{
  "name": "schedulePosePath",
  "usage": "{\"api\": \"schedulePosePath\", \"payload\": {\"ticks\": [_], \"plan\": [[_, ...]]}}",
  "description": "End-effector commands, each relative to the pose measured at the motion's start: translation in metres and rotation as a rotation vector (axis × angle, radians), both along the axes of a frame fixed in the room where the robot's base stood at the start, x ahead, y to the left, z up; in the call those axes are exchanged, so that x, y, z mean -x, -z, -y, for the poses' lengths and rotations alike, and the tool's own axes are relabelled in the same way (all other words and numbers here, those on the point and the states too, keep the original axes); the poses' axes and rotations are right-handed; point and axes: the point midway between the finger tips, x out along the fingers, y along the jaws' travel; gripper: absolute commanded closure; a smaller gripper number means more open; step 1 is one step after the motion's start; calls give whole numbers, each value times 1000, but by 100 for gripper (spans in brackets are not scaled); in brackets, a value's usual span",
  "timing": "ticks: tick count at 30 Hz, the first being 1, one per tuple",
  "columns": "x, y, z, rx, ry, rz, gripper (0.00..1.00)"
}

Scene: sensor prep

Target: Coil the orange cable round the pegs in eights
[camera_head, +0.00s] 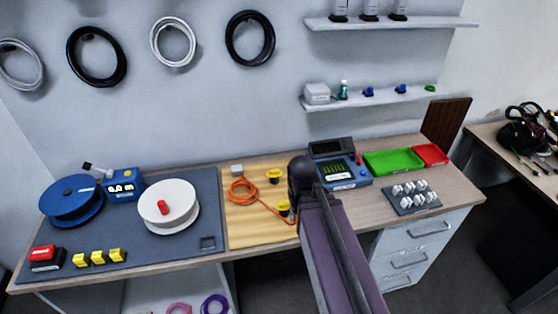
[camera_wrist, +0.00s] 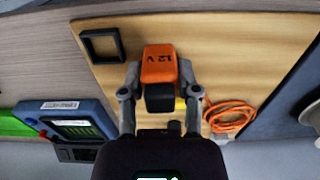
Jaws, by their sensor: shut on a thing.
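The orange cable (camera_head: 242,190) lies in a loose coil on the left half of the wooden board (camera_head: 240,232), and one run reaches the board's front right. The coil also shows in the wrist view (camera_wrist: 232,118). Two pegs with yellow tops, a rear one (camera_head: 274,174) and a front one (camera_head: 283,208), stand right of the coil. I see no cable turns clearly round them. My gripper (camera_wrist: 159,88) is shut on an orange and black block marked 12 V (camera_wrist: 158,64). Whether the cable joins this block is hidden. In the head view my arm hides the gripper.
A black square frame (camera_wrist: 102,45) lies on the board near the block. A small grey block (camera_head: 237,170) is at the board's back left. A white reel (camera_head: 185,217) stands to the left. A blue meter (camera_head: 343,172) and green tray (camera_head: 393,161) stand to the right.

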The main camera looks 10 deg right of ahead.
Motion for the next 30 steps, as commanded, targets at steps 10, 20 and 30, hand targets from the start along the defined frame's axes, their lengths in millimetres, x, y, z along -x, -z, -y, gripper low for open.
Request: {"api": "schedulePosePath", "payload": {"ticks": [10,20,30], "plan": [[-27,-18,2,0,9,0,100],[-106,-63,-10,0,8,0,100],[-156,-89,-22,0,5,0,100]]}}
